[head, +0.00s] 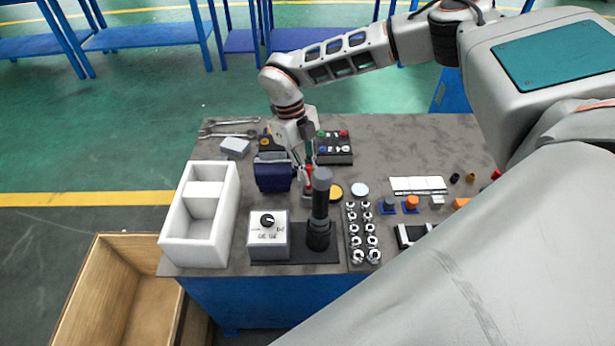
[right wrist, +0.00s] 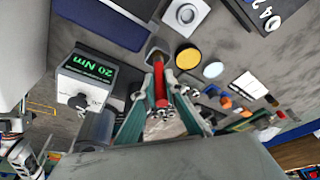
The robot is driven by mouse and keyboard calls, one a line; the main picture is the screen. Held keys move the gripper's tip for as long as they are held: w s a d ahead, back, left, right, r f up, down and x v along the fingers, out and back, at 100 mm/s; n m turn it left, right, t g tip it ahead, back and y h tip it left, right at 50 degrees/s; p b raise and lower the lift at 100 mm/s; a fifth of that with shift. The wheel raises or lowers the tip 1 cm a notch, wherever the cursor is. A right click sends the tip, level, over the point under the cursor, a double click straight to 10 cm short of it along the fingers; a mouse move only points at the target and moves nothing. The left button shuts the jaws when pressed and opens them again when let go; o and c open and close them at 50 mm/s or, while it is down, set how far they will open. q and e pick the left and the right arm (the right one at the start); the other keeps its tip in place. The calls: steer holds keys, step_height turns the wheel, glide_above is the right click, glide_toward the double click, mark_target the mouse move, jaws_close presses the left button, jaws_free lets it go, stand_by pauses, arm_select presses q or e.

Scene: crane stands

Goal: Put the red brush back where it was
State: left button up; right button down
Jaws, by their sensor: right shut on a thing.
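My right gripper (head: 306,168) reaches over the middle of the table from the right. It is shut on the red brush (head: 309,174), which is mostly hidden by the gripper and the dark cylinder in front. In the right wrist view, the red brush (right wrist: 160,84) lies between the fingers (right wrist: 160,108) and points away from the wrist. Its far end is at a small dark block (right wrist: 156,50); I cannot tell whether they touch.
A dark blue box (head: 273,177) stands left of the gripper. A dark upright cylinder (head: 320,205) and a white knob box (head: 268,240) stand in front. A yellow disc (head: 336,193) lies to the right. A white two-part tray (head: 232,215) is at the left edge.

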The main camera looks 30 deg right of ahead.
step_height(320, 180, down, 2)
steer(key=shift+f, duration=0.1)
steer(key=c, duration=2.1)
jaws_free()
steer(key=v, duration=1.2)
steer(key=shift+a, duration=0.1)
